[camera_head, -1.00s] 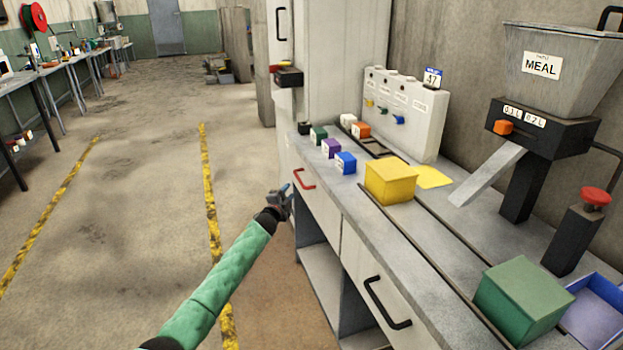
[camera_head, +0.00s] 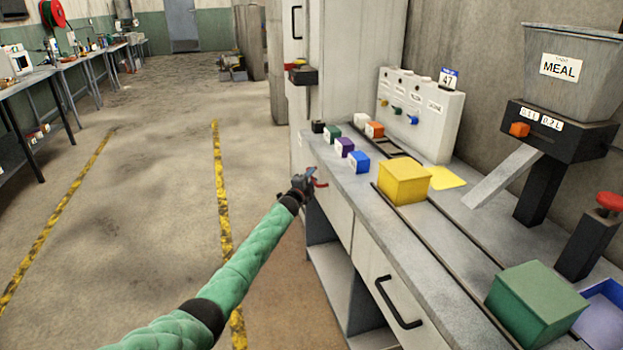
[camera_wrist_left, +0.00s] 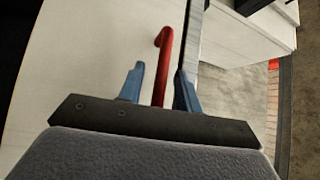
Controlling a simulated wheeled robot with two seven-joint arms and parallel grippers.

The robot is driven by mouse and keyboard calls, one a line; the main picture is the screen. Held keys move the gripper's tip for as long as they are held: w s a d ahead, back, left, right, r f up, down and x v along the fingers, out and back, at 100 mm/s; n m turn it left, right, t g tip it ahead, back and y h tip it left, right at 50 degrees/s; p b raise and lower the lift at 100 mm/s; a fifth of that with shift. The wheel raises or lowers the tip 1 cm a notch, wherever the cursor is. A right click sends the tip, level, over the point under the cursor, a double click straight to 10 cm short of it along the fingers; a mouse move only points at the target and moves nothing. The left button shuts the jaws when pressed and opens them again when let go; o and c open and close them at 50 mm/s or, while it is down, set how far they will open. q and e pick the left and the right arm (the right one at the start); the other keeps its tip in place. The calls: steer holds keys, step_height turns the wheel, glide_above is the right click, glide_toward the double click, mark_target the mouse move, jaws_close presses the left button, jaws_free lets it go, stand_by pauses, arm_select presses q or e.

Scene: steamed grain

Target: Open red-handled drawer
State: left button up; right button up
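The red handle (camera_head: 320,184) is on the pale drawer front (camera_head: 333,208) at the far end of the workbench. The drawer looks closed. My left gripper (camera_head: 311,177) is at the handle and covers part of it. In the left wrist view the red handle (camera_wrist_left: 162,66) runs between the two blue fingers of my left gripper (camera_wrist_left: 159,88). The fingers are apart, with a gap visible on each side of the bar. My right gripper is not in view.
The workbench top carries a yellow box (camera_head: 404,183), a green box (camera_head: 536,303) and several small coloured blocks. A second drawer with a black handle (camera_head: 397,304) is nearer. The floor left of the bench is clear.

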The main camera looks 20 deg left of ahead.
arm_select(q)
steer(key=shift+w, duration=0.2)
jaws_close()
